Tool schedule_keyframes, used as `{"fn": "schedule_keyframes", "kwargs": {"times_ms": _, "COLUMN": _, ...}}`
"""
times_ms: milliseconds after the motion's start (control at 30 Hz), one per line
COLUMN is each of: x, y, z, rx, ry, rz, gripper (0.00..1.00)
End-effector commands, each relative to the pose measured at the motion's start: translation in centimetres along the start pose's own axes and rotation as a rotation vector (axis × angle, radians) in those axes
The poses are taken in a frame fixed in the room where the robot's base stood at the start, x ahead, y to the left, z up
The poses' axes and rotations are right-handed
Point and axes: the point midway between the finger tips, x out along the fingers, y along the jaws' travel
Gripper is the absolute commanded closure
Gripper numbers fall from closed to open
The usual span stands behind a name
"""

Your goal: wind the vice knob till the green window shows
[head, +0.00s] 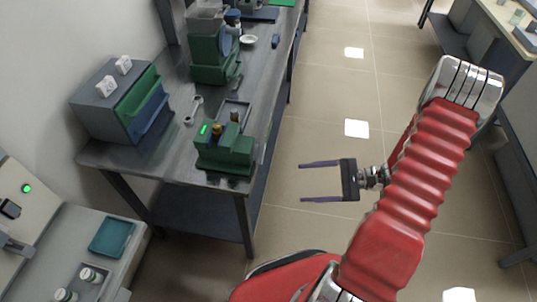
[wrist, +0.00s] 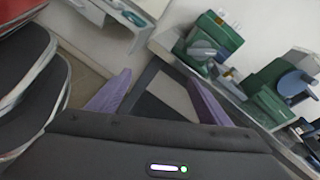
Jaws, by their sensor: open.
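The green vice (head: 232,155) sits near the front right corner of the steel bench in the head view. A bright green lit patch (head: 204,129) shows on its left upper part. A brass knob (head: 216,131) stands beside the patch, and a second brass piece (head: 235,117) is behind it. My gripper (head: 301,182) is open and empty over the floor, right of the vice and apart from it. Its purple fingers point left toward the bench. In the wrist view the fingers (wrist: 158,78) are spread with nothing between them. Green equipment (wrist: 215,36) lies beyond; I cannot tell whether it is the vice.
The steel bench (head: 175,158) also holds a drawer box (head: 100,103), a wrench (head: 193,110) and a green machine (head: 208,68). A side bench with a teal tray (head: 112,237) is at lower left. Open floor (head: 335,95) lies right of the bench.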

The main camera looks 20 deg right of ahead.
Motion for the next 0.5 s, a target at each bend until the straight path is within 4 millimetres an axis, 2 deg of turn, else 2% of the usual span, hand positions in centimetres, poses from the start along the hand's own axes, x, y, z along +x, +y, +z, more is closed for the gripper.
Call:
{"fn": "schedule_keyframes", "kwargs": {"times_ms": 100, "x": -0.3, "y": -2.5, "z": -0.2, "rx": -0.034, "ry": -0.032, "rz": -0.095, "gripper": 0.28}}
{"fn": "schedule_keyframes", "kwargs": {"times_ms": 267, "x": -1.1, "y": -5.6, "z": 0.7, "rx": -0.106, "ry": -0.062, "rz": -0.199, "gripper": 0.28}}
{"fn": "schedule_keyframes", "kwargs": {"times_ms": 500, "x": -1.2, "y": -6.1, "z": 1.4, "rx": -0.146, "ry": -0.083, "rz": -0.223, "gripper": 0.28}}
